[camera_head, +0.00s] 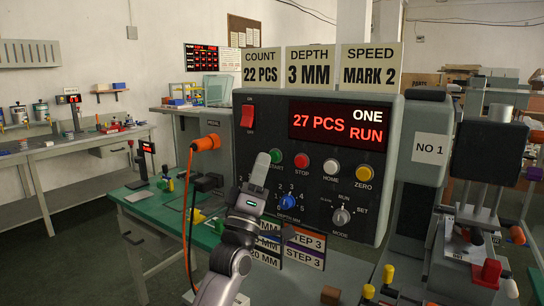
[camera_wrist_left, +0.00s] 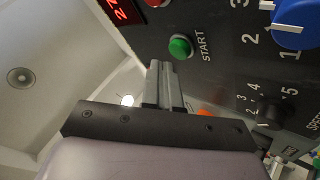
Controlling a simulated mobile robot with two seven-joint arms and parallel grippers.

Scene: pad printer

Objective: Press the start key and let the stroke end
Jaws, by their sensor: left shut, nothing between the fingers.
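In the left wrist view the fingertips (camera_wrist_left: 160,70) end just below and left of the key; I see no contact, but the depth gap is hard to judge. The red display (camera_head: 337,127) reads 27 PCS, ONE RUN. My right gripper is not in view.
Red stop (camera_head: 301,160), white home (camera_head: 331,166) and yellow zero (camera_head: 363,174) buttons sit right of the key. Below are the blue depth knob (camera_head: 289,201) and the mode knob (camera_head: 341,216). An orange plug (camera_head: 206,143) with its cable is at the panel's left side.

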